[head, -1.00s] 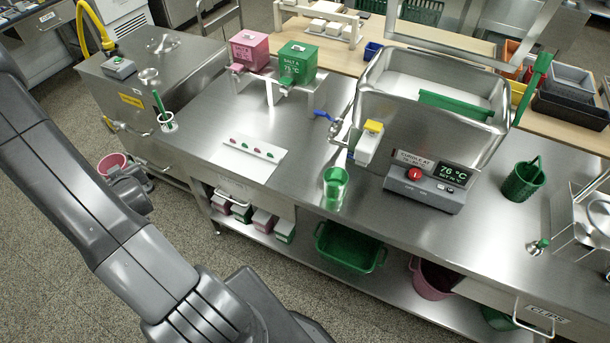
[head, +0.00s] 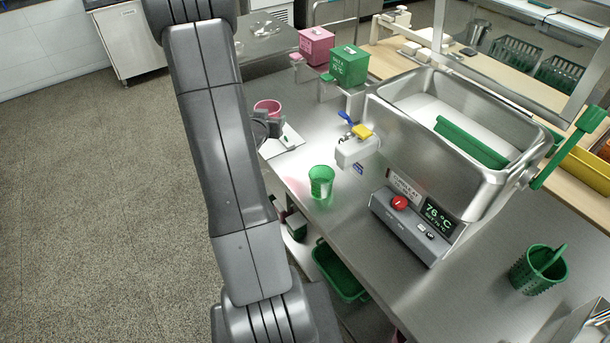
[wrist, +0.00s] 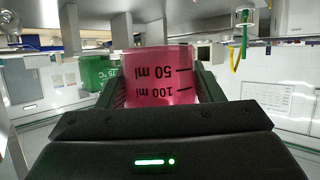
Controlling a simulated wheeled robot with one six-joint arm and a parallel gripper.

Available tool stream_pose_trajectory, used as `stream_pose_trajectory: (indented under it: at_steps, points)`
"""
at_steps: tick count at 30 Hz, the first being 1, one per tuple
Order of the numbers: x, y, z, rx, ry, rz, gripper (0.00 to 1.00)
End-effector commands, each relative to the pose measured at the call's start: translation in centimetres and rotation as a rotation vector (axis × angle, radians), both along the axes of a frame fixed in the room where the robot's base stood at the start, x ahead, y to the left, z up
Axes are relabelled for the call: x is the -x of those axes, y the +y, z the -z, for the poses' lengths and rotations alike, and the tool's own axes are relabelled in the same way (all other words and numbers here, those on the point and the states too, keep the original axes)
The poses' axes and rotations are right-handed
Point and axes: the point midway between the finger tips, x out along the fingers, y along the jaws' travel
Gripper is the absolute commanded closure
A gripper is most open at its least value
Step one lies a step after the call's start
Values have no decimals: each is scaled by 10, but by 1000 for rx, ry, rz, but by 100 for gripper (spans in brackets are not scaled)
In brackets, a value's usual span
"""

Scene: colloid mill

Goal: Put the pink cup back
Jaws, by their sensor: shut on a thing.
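The pink cup (head: 267,106) is in my gripper (head: 270,124), level and with its open rim up in the head view. It is held over or near the far left part of the steel bench, by the white card (head: 284,141). In the wrist view the pink cup (wrist: 160,77) sits between both fingers, with its 50 ml and 100 ml marks upside down in the picture. My gripper is shut on it. What is in the cup cannot be seen. My arm hides part of the bench around it.
A pink box (head: 316,45) and a green box (head: 349,65) stand behind. A green basket (head: 538,270) is at right. Bare bench lies before the machine.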

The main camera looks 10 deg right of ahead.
Motion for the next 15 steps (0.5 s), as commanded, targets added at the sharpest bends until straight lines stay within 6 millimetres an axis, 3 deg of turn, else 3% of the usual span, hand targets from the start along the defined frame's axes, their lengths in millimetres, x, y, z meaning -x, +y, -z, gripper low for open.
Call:
stream_pose_trajectory:
  at_steps: [8,15]
  points:
    - [2,-46,4,-5,-7,290,64]
    - [20,-81,21,-8,-4,648,64]
